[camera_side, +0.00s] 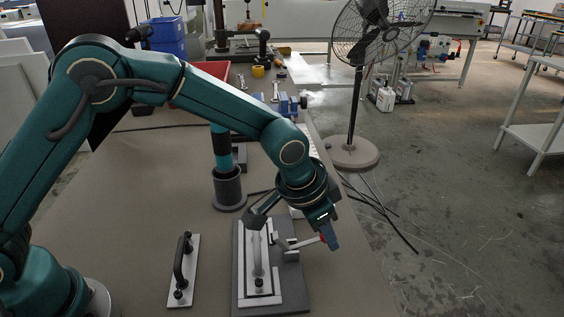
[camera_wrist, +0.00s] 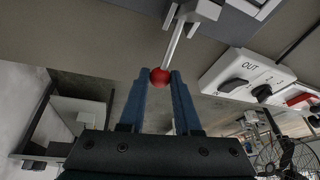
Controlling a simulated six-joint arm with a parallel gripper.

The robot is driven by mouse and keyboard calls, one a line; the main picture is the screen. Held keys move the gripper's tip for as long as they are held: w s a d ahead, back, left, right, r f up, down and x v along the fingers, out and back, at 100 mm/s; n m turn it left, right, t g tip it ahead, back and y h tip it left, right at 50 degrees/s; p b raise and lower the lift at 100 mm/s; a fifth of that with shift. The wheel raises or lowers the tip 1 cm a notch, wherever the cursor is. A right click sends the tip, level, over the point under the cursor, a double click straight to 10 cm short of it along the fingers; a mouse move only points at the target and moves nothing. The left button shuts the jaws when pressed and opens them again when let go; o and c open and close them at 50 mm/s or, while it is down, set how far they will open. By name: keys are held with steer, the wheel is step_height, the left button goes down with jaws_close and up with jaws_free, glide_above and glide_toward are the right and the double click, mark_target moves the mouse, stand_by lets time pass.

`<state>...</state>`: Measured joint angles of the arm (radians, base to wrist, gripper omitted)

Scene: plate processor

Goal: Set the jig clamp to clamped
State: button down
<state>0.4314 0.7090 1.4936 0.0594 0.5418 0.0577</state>
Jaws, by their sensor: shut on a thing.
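The jig (camera_side: 295,282) is a dark grey base on the bench with a light plate with an upright handle (camera_side: 258,262) in it. The jig clamp (camera_side: 285,243) is on its right side, with a silver lever reaching right to a red ball knob (camera_side: 322,238). My gripper (camera_side: 331,238) has its blue fingers shut on this knob. In the wrist view the red knob (camera_wrist: 159,77) sits between the fingertips, and the silver lever (camera_wrist: 176,42) runs away from it to the clamp. The lever looks near horizontal; the clamp's pressing end is hard to make out.
A second handled plate (camera_side: 182,272) lies on the bench left of the jig. A dark cylindrical holder (camera_side: 228,188) stands behind. A white control box (camera_wrist: 243,75) marked OUT has black knobs. A fan (camera_side: 354,150) stands on the floor beyond the bench's right edge.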

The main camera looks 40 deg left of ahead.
stand_by(0.9)
steer(key=shift+s+r+h, duration=0.15)
steer(key=shift+h, duration=0.15)
steer(key=shift+a+r+t, duration=0.15)
steer(key=shift+r+t, duration=0.1)
steer(key=shift+t, duration=0.25)
steer(key=c, duration=0.6)
jaws_free()
steer(key=shift+v, duration=2.55)
steer(key=shift+a, duration=0.15)
steer(key=shift+c, duration=0.2)
